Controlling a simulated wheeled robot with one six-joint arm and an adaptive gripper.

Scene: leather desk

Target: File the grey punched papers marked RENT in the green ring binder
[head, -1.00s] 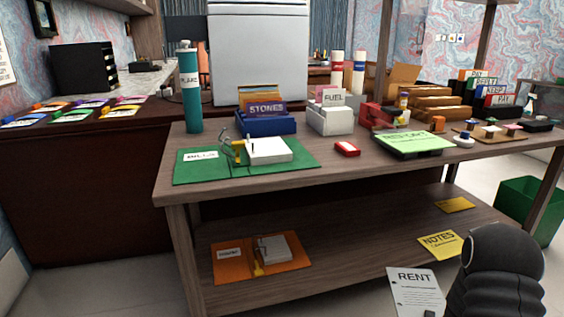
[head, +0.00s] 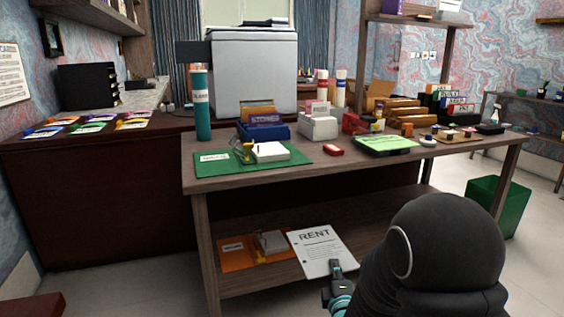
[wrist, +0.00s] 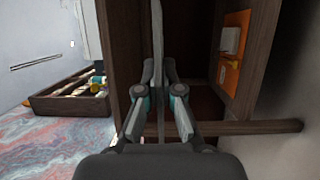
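The RENT papers (head: 318,252) show as a white-grey sheet with black print, held up in front of the table's lower shelf. My gripper (head: 336,284) is at the sheet's lower edge in the head view. In the wrist view the sheet (wrist: 157,50) is seen edge-on, upright between the fingers of my gripper (wrist: 158,118), which are shut on it. The green ring binder (head: 208,163) lies open on the tabletop at the left, with its rings standing and a white stack of paper (head: 270,151) on its right half. The gripper is below and to the right of the binder.
An orange binder (head: 235,250) lies open on the lower shelf, partly behind the sheet. A teal bottle (head: 202,105) and a blue STONES box (head: 263,130) stand close to the green binder.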

